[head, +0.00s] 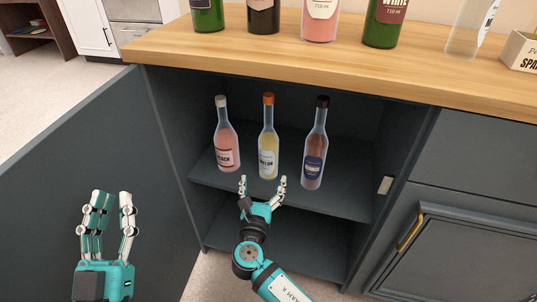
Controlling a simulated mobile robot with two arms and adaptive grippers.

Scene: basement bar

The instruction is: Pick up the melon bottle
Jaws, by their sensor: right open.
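The melon bottle (268,143) stands upright on the shelf inside the open cabinet. It has pale yellow contents, an orange cap and a white label, and is the middle one of three bottles. My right gripper (263,182) is open and empty, just in front of the melon bottle's base, with its fingers spread to either side and pointing toward it. I cannot tell whether a finger touches the bottle. My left gripper (112,200) is at the lower left, in front of the cabinet door, with its fingers up, apart and empty.
A pink peach bottle (226,140) stands left of the melon bottle, and a dark-capped bottle (315,150) with a blue label stands close on its right. The open door (60,190) is at the left. The wooden counter (300,70) above holds several bottles and a box (522,52).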

